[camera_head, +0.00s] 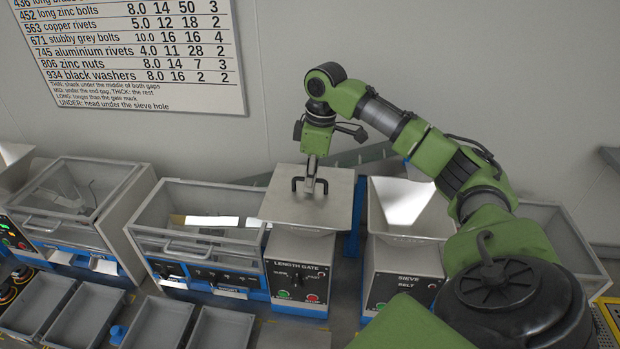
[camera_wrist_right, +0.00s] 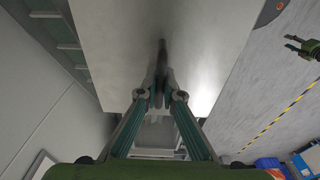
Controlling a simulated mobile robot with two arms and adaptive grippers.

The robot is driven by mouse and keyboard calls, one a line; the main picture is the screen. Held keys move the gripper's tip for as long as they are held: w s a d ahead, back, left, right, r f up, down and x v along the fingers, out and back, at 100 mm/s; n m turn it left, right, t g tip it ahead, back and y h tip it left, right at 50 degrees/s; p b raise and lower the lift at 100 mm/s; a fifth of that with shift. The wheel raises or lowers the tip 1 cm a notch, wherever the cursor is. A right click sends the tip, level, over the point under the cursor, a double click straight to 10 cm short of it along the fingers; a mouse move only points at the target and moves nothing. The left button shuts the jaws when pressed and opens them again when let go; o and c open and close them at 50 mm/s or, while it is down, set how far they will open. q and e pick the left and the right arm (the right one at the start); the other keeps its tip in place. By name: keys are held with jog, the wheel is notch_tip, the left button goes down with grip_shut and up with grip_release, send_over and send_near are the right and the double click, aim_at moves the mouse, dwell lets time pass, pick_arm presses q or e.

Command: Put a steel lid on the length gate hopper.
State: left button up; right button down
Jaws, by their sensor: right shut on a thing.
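A square steel lid (camera_head: 285,209) with a dark bar handle (camera_head: 297,184) is over the top of the length gate (camera_head: 303,268) and hides its hopper opening. I cannot tell whether the lid rests on the rim or hangs just above it. My right gripper (camera_head: 311,184) points down and is shut on the lid's handle. In the right wrist view, the lid's plate (camera_wrist_right: 112,50) fills the middle and the fingers (camera_wrist_right: 159,95) close on the handle. A small green and dark shape at the right edge looks like my left gripper (camera_wrist_right: 293,44); its fingers are unclear.
The sieve unit's open hopper (camera_head: 405,205) stands just right of the length gate. Glass-walled machines (camera_head: 190,210) stand to the left, with grey bins (camera_head: 158,322) in front. A wall chart (camera_head: 140,50) hangs behind. My right arm crosses above the sieve unit.

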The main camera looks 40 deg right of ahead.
pick_arm(q)
jog(key=shift+s, duration=0.2)
pick_arm(e)
jog(key=c, duration=2.1)
grip_release()
jog(key=shift+c, duration=0.2)
pick_arm(q)
jog(key=shift+s, duration=0.1)
pick_arm(e)
notch_tip(320, 180, up, 12)
jog(key=s, duration=0.1)
jog(key=shift+d, duration=0.45)
jog(key=shift+s+f, duration=0.1)
